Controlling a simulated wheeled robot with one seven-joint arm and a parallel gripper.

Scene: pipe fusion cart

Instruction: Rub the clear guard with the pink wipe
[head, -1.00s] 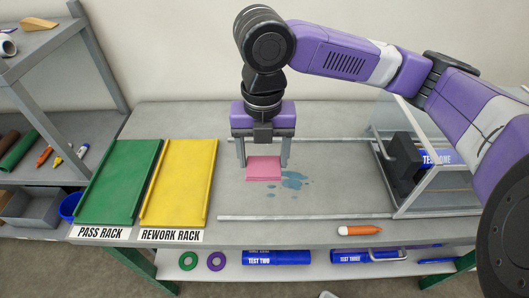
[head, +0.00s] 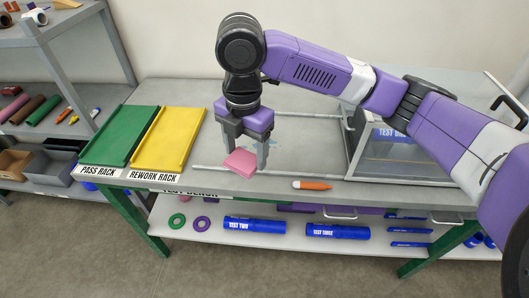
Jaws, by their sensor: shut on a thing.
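My gripper (head: 243,152) points down over the bench with its two fingers on either side of the pink wipe (head: 239,163). It is shut on the wipe, a folded pad now seen tilted. The clear guard (head: 400,172) is a see-through, metal-framed enclosure at the right of the bench, apart from the wipe. A blue tube shows inside it, and my arm passes in front of its upper part. Bluish wet marks (head: 288,147) on the bench are partly hidden behind the gripper.
A green pass rack (head: 120,135) and yellow rework rack (head: 168,140) lie at the left. An orange marker (head: 312,185) lies near the front edge. Metal rails (head: 225,172) run along the bench. The lower shelf (head: 270,245) holds blue tubes and rings.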

